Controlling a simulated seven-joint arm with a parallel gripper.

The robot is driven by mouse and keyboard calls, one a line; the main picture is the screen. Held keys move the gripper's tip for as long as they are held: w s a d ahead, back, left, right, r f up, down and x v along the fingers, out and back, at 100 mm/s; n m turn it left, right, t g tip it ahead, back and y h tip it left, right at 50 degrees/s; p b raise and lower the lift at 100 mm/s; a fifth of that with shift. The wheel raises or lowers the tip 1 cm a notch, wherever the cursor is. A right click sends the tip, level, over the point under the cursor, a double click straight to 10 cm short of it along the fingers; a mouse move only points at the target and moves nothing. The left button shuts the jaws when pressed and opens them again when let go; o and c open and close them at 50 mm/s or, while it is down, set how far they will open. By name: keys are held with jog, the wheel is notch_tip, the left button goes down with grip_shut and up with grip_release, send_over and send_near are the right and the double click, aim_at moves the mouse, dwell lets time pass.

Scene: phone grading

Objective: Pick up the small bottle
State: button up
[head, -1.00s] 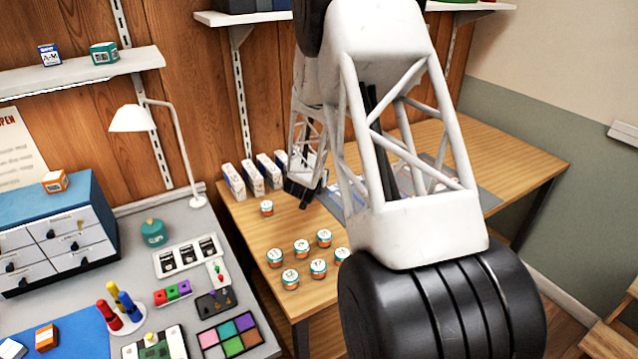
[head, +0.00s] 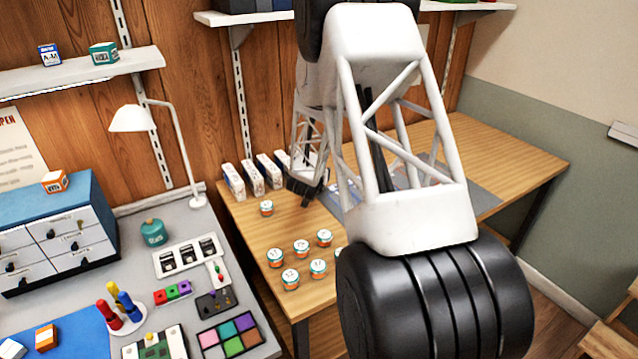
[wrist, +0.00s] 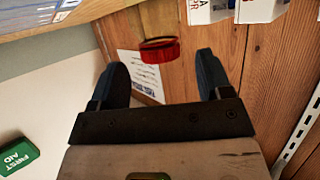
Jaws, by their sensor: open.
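In the head view my gripper (head: 306,198) is over the wooden table near the white boxes, partly hidden by my arm. I cannot make out the red object there.
Several white boxes (head: 257,177) stand at the table's back left. Several small numbered jars (head: 290,278) stand on the wooden table (head: 240,215). A grey bench (head: 215,265) with a lamp (head: 133,118) is at left.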

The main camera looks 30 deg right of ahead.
jog(key=shift+f+x, duration=0.2)
jog(key=shift+x, duration=2.3)
jog(key=c, duration=1)
jog(key=shift+r, duration=0.15)
